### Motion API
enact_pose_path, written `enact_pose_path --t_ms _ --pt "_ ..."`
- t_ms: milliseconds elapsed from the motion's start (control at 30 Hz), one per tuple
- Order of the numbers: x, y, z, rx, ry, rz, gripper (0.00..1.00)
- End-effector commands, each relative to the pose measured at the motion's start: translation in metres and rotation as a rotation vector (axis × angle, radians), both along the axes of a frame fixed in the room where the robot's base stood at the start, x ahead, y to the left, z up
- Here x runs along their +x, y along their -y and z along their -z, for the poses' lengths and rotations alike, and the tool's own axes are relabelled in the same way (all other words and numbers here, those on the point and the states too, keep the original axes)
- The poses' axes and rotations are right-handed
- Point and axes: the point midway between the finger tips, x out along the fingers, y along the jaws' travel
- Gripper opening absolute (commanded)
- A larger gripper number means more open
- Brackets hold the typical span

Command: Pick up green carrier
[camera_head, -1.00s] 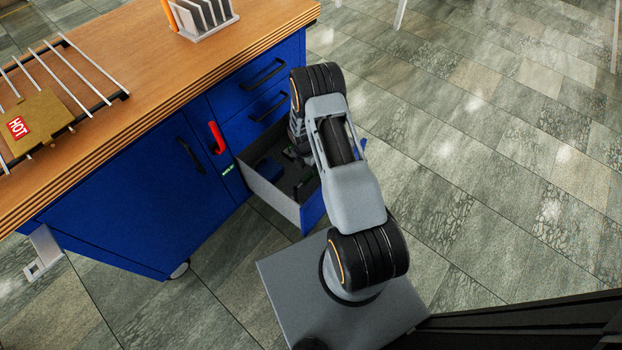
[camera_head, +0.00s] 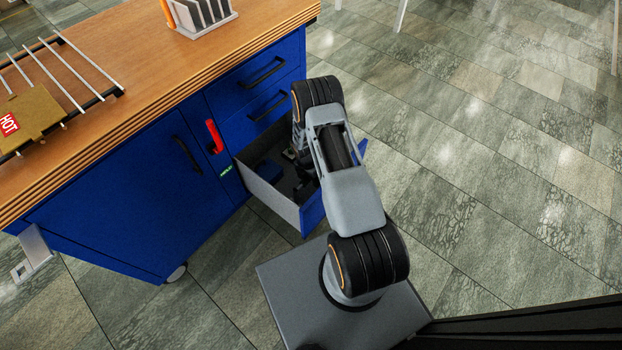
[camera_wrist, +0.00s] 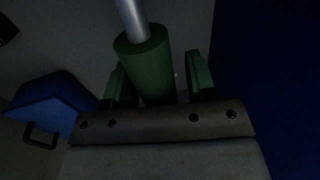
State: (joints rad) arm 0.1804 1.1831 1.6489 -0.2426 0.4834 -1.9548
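In the wrist view, a thick green cylinder with a silver rod at its top (camera_wrist: 148,62), which looks like the green carrier, stands between my gripper's two green fingers (camera_wrist: 160,82). The fingers are apart. A gap shows between the cylinder and the right finger; I cannot tell whether the left finger touches it. In the head view, my arm reaches down into the open drawer (camera_head: 268,190) of the blue cabinet, and the arm hides my fingers and the carrier there.
A blue box (camera_wrist: 48,98) with a dark handle (camera_wrist: 40,136) lies left in the wrist view; a blue wall (camera_wrist: 268,70) is close on the right. The blue cabinet (camera_head: 120,200) has a wooden top holding a rack (camera_head: 205,18).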

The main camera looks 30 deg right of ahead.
Motion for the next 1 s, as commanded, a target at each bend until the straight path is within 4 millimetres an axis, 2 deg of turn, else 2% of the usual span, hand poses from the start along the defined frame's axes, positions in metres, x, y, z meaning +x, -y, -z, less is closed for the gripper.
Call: enact_pose_path --t_ms 67,533,867,1000 --pt "0.0 0.0 0.0 0.0 0.0 0.0 0.44" --pt "0.0 0.0 0.0 0.0 0.0 0.0 0.0" --pt "0.001 0.0 -0.003 0.0 0.002 0.0 0.0" --pt "0.001 0.0 -0.019 -0.001 0.004 0.0 0.0"
